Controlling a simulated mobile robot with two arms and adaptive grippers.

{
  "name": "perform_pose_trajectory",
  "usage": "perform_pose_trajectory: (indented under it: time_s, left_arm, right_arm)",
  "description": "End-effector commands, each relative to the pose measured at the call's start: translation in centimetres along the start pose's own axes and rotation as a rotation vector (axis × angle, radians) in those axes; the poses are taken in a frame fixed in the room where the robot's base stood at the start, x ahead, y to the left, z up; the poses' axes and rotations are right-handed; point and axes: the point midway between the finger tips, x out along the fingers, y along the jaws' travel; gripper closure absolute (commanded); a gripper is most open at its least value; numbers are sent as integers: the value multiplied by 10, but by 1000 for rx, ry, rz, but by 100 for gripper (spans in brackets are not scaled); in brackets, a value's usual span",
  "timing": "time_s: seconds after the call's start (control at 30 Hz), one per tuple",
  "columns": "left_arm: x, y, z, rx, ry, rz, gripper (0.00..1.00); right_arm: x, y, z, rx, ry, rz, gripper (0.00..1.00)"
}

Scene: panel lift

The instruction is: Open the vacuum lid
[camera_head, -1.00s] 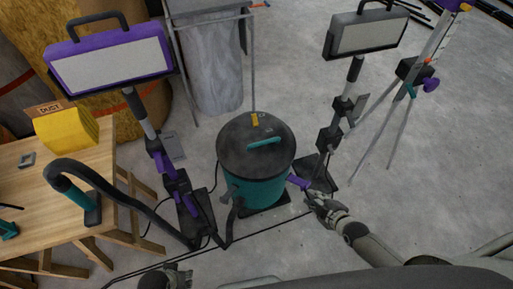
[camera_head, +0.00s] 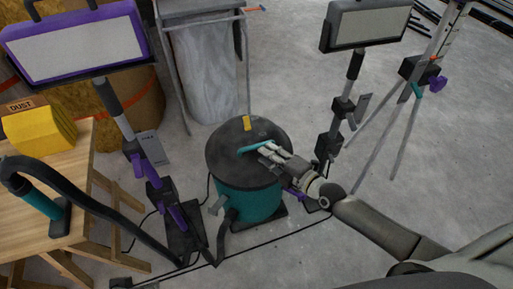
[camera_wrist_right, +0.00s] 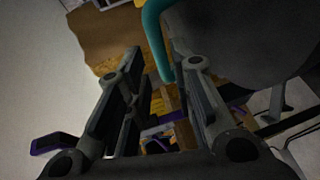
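The vacuum is a teal drum (camera_head: 250,204) with a round dark lid (camera_head: 224,152), standing on the floor in the middle of the head view. The lid lies on the drum and has a teal bar handle (camera_head: 250,148) on top. My right gripper (camera_head: 266,152) is over the lid at the right end of the handle. In the right wrist view the gripper (camera_wrist_right: 160,72) is open, with the teal handle (camera_wrist_right: 156,45) near and partly between its fingertips. The dark lid (camera_wrist_right: 240,45) fills the upper right there. Whether a finger touches the handle cannot be told. My left gripper is out of view.
A purple-framed work light (camera_head: 80,48) stands at left and a dark one (camera_head: 368,28) at right. A wooden table (camera_head: 35,220) with a yellow dust box (camera_head: 38,133) is at left. A black hose (camera_head: 120,230) runs towards the vacuum.

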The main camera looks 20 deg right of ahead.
Motion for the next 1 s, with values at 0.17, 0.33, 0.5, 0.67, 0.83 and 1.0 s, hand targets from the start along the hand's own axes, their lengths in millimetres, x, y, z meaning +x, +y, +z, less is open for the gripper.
perform_pose_trajectory:
  time_s: [0.17,0.33,0.5,0.67,0.83,1.0]
  left_arm:
    - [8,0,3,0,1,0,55]
    - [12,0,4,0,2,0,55]
    - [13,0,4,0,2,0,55]
    - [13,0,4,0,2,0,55]
    - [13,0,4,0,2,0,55]
    - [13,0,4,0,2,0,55]
  right_arm:
    - [34,-1,0,1,1,2,77]
    - [53,-1,0,2,0,0,77]
    - [59,0,0,0,1,-1,77]
    - [59,-1,0,0,1,-2,77]
    - [59,-1,0,0,1,-2,91]
    - [59,-1,0,0,0,-2,100]
